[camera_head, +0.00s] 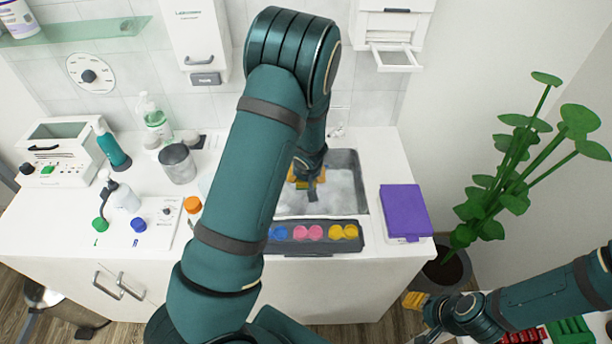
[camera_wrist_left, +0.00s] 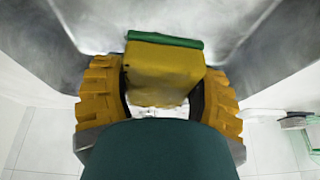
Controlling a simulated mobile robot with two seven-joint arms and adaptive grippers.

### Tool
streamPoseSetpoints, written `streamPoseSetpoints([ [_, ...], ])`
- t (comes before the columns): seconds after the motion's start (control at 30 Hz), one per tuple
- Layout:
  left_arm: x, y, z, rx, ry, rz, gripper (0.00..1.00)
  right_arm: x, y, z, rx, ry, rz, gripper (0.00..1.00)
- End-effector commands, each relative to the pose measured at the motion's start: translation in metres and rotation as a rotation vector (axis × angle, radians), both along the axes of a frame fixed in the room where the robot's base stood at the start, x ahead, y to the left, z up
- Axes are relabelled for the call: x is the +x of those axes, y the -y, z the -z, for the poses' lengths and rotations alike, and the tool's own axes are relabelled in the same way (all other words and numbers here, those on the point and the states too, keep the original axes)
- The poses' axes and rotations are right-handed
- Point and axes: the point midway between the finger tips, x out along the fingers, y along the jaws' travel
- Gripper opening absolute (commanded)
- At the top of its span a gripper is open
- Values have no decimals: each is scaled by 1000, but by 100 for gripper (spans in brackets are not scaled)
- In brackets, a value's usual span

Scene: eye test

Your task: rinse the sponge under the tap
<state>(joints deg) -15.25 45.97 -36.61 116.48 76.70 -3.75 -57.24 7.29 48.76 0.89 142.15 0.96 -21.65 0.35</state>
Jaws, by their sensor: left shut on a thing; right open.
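The sponge (camera_wrist_left: 163,75) is a yellow block with a green layer along its far edge. In the left wrist view my left gripper (camera_wrist_left: 160,88) is shut on it, with one yellow ribbed finger on each side. In the head view my left gripper (camera_head: 305,182) is low in the sink (camera_head: 374,205), over white suds; the sponge is hard to tell from the yellow fingers there. I cannot make out the tap; my left arm covers much of the area behind the sink. My right gripper (camera_head: 416,304) is open and empty at the lower right, away from the counter.
A dark tray (camera_head: 313,247) with blue, pink and yellow rounds lies before the sink. A purple box (camera_head: 404,211) sits to its right. A plant (camera_head: 500,165) rises at right.

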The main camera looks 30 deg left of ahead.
Motion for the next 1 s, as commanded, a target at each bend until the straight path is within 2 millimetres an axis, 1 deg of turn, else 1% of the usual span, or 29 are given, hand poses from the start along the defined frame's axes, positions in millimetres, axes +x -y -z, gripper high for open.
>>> streamPoseSetpoints([
  [0.17, 0, 0, 0, 0, 0, 0, 23, 0, 0, 1, 0, 0, 0, 42],
  [0.27, -4, 1, 1, 0, 0, 0, 23, 0, 0, 5, 0, -1, 0, 42],
  [0.6, -28, 6, 2, -2, 1, 1, 23, 0, 0, 26, 0, -1, 0, 42],
  [1.0, -56, 12, 1, 0, 1, 0, 23, 0, 0, 41, 0, -1, 0, 42],
])
